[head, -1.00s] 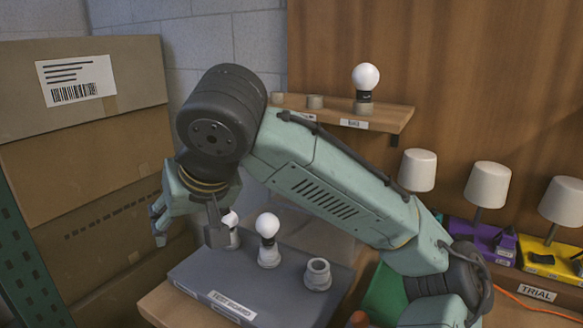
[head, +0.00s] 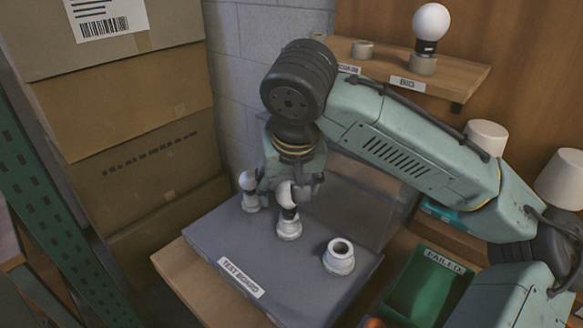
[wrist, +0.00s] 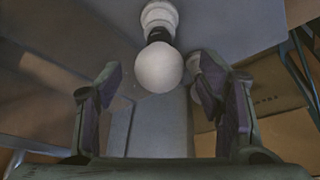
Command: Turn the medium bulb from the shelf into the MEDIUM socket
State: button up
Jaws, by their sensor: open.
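A white bulb with a black base (head: 286,194) stands upright in the middle white socket (head: 289,229) of the grey test board (head: 225,240). My gripper (head: 291,187) is open around this bulb and partly hides it. In the wrist view the bulb (wrist: 158,68) sits between the open fingers (wrist: 156,82), with a gap on both sides. A smaller bulb (head: 248,182) stands in the left socket, close beside my gripper. The right socket (head: 339,258) is empty. I see no size labels on the sockets.
The wooden shelf (head: 465,75) holds a large bulb (head: 430,22) on the holder marked BIG and an empty holder (head: 362,48). A green FAILED bin (head: 425,290) is right of the board. Cardboard boxes (head: 130,130) stand left.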

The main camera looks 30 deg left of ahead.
jog(key=shift+x, duration=1.65)
jog(key=shift+c, duration=0.5)
jog(key=c, duration=1)
jog(key=shift+f, duration=0.1)
jog(key=m, duration=0.2)
jog(key=m+h+p, duration=0.1)
jog(key=m, duration=0.1)
jog(key=shift+s+t+h, duration=0.1)
jog(key=shift+t+h, duration=0.2)
jog(key=shift+t, duration=0.1)
jog(key=m+h, duration=0.1)
jog(key=m, duration=0.1)
jog(key=shift+f+m+p, duration=0.1)
jog(key=shift+m+p, duration=0.3)
